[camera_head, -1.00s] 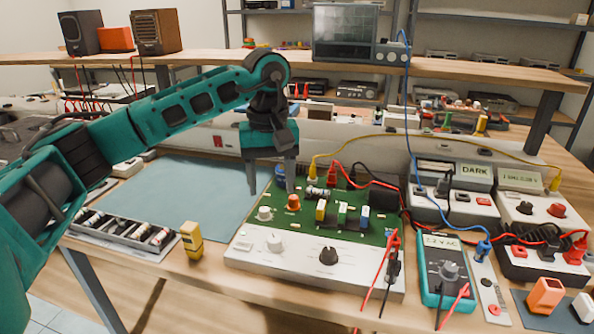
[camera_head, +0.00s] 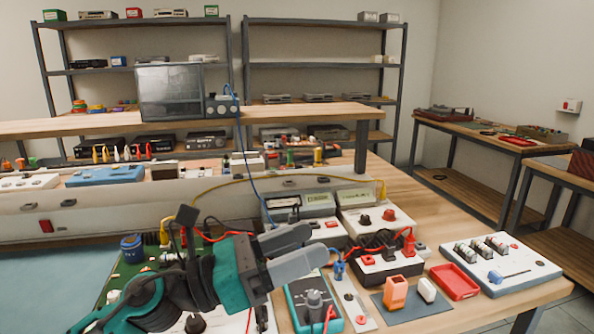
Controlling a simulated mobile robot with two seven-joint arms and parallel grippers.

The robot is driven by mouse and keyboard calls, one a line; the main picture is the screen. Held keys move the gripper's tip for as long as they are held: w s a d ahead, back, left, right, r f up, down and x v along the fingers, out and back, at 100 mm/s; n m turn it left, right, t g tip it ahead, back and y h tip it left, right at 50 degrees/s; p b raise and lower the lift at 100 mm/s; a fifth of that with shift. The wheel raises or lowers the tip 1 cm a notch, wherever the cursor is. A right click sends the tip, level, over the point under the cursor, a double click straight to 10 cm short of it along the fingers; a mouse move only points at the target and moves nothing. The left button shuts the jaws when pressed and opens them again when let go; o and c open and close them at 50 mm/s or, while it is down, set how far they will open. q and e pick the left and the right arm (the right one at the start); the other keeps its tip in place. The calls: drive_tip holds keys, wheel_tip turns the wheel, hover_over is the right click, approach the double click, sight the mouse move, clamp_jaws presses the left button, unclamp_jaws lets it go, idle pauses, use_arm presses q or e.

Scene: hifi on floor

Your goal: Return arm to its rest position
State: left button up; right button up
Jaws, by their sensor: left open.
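My left arm comes in from the bottom left. Its teal forearm and dark wrist pass in front of the green circuit board (camera_head: 115,290). My left gripper (camera_head: 311,244) points right, its two grey fingers apart with nothing seen between them. In the picture it lies in front of the white meter boxes, just above the teal multimeter (camera_head: 296,300). The arm hides much of the circuit board. My right gripper is not in view.
To the right are a black-and-white terminal box (camera_head: 388,262), an orange block (camera_head: 395,292), a red tray (camera_head: 455,281) and a white switch panel (camera_head: 495,262). Blue, red and yellow cables run near the gripper.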

use_arm(q)
drive_tip(key=w+a+f+n+t+y, duration=0.1)
drive_tip(key=a+f+n+t+y, duration=0.6)
drive_tip(key=n, duration=1.1)
drive_tip(key=w+a+f+n+t+y, duration=0.1)
drive_tip(key=a+f+n+t+y, duration=0.35)
drive_tip(key=a+n+y, duration=0.9)
drive_tip(key=s+f+n+g, duration=1.4)
drive_tip(key=s+f+n, duration=0.3)
drive_tip(key=s, duration=0.5)
drive_tip(key=w+d+f+m+t+h+p, duration=0.2)
drive_tip(key=w+f+t+p, duration=0.1)
drive_tip(key=w+f+t, duration=0.3)
drive_tip(key=shift+w+d+f+t+h, duration=0.35)
drive_tip(key=shift+t, duration=0.3)
